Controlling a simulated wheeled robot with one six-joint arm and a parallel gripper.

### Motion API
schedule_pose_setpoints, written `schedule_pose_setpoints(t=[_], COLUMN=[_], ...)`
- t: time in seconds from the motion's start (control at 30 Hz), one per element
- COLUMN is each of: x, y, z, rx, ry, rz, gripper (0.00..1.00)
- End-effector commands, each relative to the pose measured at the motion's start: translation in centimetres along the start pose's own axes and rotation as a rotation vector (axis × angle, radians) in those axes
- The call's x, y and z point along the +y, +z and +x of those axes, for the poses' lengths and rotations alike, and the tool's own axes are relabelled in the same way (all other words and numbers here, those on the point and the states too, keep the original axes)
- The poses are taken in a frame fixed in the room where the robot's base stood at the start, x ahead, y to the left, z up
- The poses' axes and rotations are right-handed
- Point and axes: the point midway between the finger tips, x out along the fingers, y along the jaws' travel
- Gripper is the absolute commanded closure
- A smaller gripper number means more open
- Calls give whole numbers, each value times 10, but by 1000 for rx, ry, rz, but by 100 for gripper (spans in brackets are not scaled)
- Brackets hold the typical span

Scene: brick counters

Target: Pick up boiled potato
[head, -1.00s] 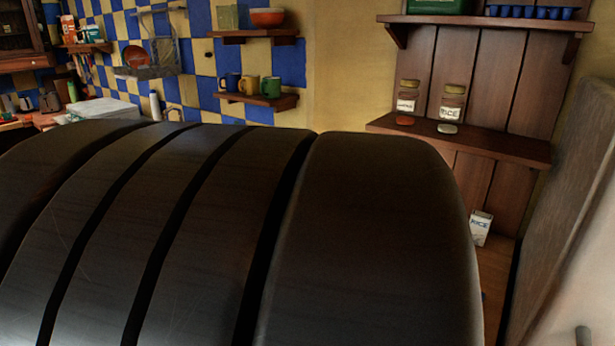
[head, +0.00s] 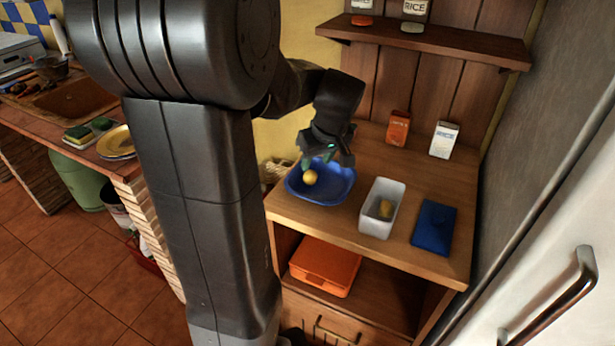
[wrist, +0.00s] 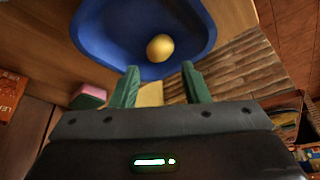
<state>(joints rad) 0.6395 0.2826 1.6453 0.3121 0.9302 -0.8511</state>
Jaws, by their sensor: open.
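A round yellow item (head: 310,177), which looks like the boiled potato, lies in a blue bowl (head: 338,187) on the wooden counter. In the wrist view the yellow item (wrist: 160,47) rests inside the bowl (wrist: 100,32), just beyond my fingertips. My gripper (head: 325,162) is over the bowl, with its green fingers apart. The wrist view shows the open fingers (wrist: 159,68) with nothing between them. A second yellowish piece (head: 385,209) lies in a white container (head: 368,227) to the right of the bowl; I cannot tell what it is.
A dark blue flat item (head: 434,227) lies right of the white container. An orange box (head: 398,128) and a white rice box (head: 444,140) stand behind. A shelf (head: 440,42) hangs above. An orange container (head: 325,266) is below. A fridge (head: 560,250) borders the right.

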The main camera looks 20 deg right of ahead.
Motion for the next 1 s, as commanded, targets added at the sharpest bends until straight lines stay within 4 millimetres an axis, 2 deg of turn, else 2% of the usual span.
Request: schedule_pose_setpoints(t=[0.1,0.27,0.6,0.87,0.9,1.0], x=[0,0,0,0,0,0], y=[0,0,1,0,0,0], z=[15,24,68,72,71,71], rx=[-2,-1,-3,0,-1,-1], ry=[-1,-1,-1,1,1,1], rz=[0,0,2,1,1,1], gripper=[58,58,58,58,60,80])
